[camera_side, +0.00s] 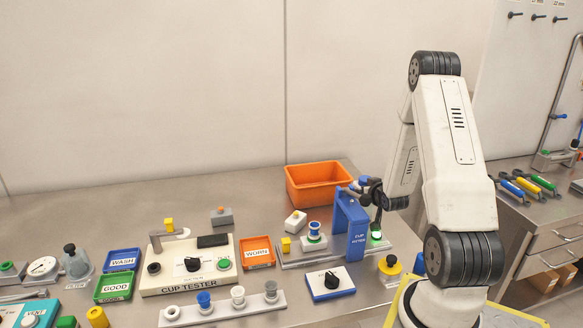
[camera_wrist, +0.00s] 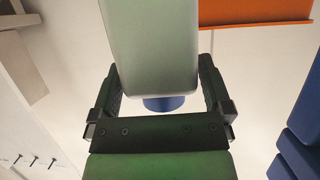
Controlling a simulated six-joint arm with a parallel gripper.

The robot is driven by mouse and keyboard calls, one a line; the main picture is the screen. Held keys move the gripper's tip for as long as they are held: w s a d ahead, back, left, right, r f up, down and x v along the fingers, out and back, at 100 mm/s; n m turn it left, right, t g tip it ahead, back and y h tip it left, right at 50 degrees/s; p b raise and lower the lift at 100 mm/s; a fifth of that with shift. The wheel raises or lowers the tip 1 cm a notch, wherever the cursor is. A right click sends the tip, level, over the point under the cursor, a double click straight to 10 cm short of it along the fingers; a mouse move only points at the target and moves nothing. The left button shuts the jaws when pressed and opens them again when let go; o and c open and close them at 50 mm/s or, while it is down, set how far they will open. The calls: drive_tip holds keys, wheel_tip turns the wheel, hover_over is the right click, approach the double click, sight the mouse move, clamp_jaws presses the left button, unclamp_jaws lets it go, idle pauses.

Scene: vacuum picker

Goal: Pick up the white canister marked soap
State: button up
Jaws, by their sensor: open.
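My gripper (camera_side: 376,215) is at the right of the bench, just right of the blue cup meter frame (camera_side: 350,225), its dark end above a small white and green-lit piece (camera_side: 376,236). In the wrist view, the two dark fingers of my gripper (camera_wrist: 160,92) stand apart. A pale, rounded block (camera_wrist: 150,45) shows in line with the gap between them; I cannot tell whether they touch it. A blue round part (camera_wrist: 163,103) shows at its lower end. No soap marking is readable in either view, so I cannot say which piece is the canister.
An orange bin (camera_side: 318,184) stands behind the frame. The cup tester (camera_side: 190,280) fills the middle.

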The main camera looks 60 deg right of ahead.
drive_tip(key=shift+x, duration=0.8)
drive_tip(key=shift+c, duration=0.2)
drive_tip(key=c, duration=1.2)
drive_tip(key=shift+c, duration=0.2)
drive_tip(key=shift+r, duration=0.15)
drive_tip(key=shift+r, duration=4.9)
